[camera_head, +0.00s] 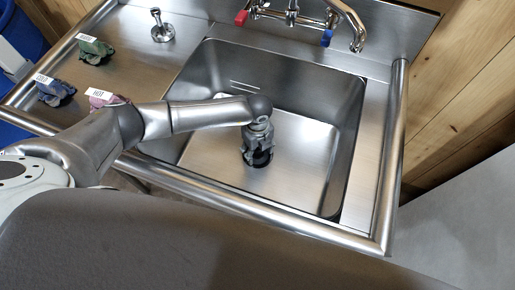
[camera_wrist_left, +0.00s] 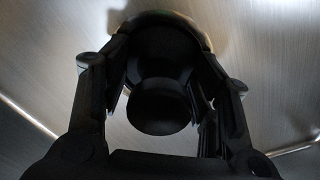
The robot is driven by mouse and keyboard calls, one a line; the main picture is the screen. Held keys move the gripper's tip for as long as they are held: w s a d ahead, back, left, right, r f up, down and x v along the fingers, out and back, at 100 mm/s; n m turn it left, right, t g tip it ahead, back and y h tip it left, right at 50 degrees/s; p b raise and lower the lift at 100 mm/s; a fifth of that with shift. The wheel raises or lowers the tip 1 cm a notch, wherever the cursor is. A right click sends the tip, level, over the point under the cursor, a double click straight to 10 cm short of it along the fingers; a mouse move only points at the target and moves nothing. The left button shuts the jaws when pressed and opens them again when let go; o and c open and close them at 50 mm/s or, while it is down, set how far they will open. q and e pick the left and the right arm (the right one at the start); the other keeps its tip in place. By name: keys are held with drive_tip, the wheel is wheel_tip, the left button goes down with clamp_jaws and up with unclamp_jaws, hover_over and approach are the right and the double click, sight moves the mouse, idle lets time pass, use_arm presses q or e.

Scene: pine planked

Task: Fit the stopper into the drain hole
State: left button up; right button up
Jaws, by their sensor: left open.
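My left gripper (camera_head: 258,158) reaches down into the steel sink (camera_head: 205,158), over the dark drain area in the sink floor. In the left wrist view its two black fingers (camera_wrist_left: 163,85) stand apart, one on each side of a dark round-ended piece (camera_wrist_left: 160,108) that looks like the stopper's knob. A bright curved rim (camera_wrist_left: 175,17), probably of the drain hole or stopper, shows behind it. The fingers do not look closed on the knob. The gripper hides most of the drain in the head view, so I cannot tell how the stopper sits. My right gripper is not in view.
A metal post on a round base (camera_head: 162,30) stands on the left counter. Green (camera_head: 95,48), blue (camera_head: 54,91) and pink (camera_head: 103,98) labelled items lie left of the sink. A faucet (camera_head: 350,25) with red and blue handles is at the back. The sink's right floor is clear.

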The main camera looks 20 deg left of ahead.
use_arm(q)
drive_tip(key=shift+r, duration=0.1)
drive_tip(key=shift+r, duration=0.25)
wheel_tip(320, 180, up, 12)
drive_tip(key=shift+f, duration=0.15)
idle(0.5)
